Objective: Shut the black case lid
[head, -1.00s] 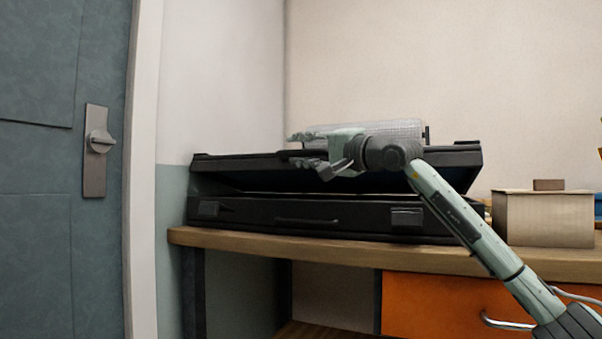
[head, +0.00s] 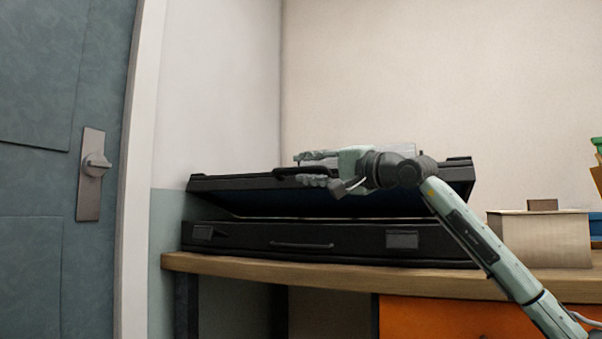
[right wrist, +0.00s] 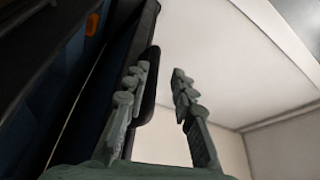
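The black case (head: 350,237) stands on the wooden bench, and its lid (head: 235,183) is partly raised with a dark blue inside showing. The lid's front edge hangs above the base with a gap between them. My right gripper (head: 308,169) is at the lid's front edge, its fingers apart above and below the lid's black handle (head: 290,172). In the right wrist view the fingers (right wrist: 160,95) are spread, with the dark handle (right wrist: 148,88) beside the left finger. I cannot tell whether they touch. My left gripper is not in view.
The wooden bench (head: 400,277) carries a beige box (head: 540,240) to the right of the case, with blue and green items beyond. A teal door (head: 50,190) is at the left, and walls stand close behind and left of the case.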

